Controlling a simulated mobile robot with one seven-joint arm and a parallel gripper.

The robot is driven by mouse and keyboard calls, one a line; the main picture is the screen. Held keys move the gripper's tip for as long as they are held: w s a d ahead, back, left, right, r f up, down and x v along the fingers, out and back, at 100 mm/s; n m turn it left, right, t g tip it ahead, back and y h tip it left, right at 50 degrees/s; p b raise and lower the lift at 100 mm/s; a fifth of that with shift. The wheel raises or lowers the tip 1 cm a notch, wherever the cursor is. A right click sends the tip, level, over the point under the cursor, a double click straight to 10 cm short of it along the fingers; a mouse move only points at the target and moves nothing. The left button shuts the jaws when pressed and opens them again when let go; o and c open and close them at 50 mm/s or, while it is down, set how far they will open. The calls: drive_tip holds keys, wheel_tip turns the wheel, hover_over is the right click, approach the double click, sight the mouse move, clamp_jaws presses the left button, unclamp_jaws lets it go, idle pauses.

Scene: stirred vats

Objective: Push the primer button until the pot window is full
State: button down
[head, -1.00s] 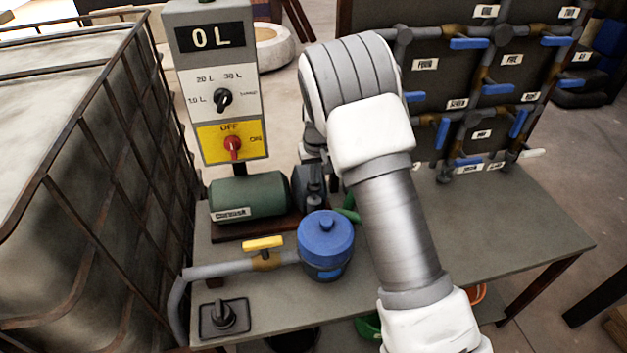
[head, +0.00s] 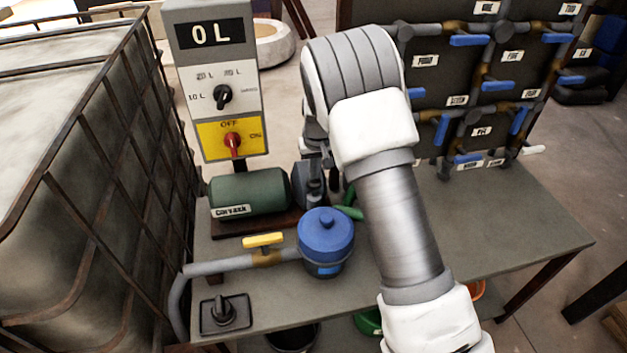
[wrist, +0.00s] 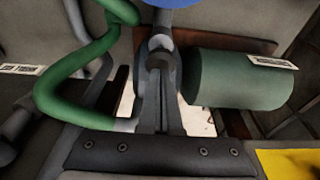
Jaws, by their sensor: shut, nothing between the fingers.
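The blue pot (head: 326,250) stands on the bench, with a small round knob (head: 326,222) on its lid that looks like a button. A small lighter blue patch (head: 328,270) shows low on its front; I cannot read any level there. In the wrist view only the edge of the blue pot (wrist: 172,3) shows at the top. My gripper (wrist: 160,62) is shut and empty. It is over the pump beside the green motor (wrist: 240,80), behind the pot as seen from the head. In the head view my arm mostly hides the gripper.
A yellow-handled valve (head: 263,241) sits on the pipe left of the pot. A control post (head: 212,80) reads 0 L. A green hose (wrist: 70,90) curves beside the pump. A caged tank (head: 90,190) stands left, a valve board (head: 440,75) behind. The right bench is clear.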

sight(315, 181)
drive_tip(key=shift+f+b, duration=1)
drive_tip(key=shift+f, duration=0.55)
drive_tip(key=shift+r+p, duration=1.25)
drive_tip(key=shift+r, duration=0.9)
wheel_tip(315, 181, up, 6)
drive_tip(key=p, duration=0.3)
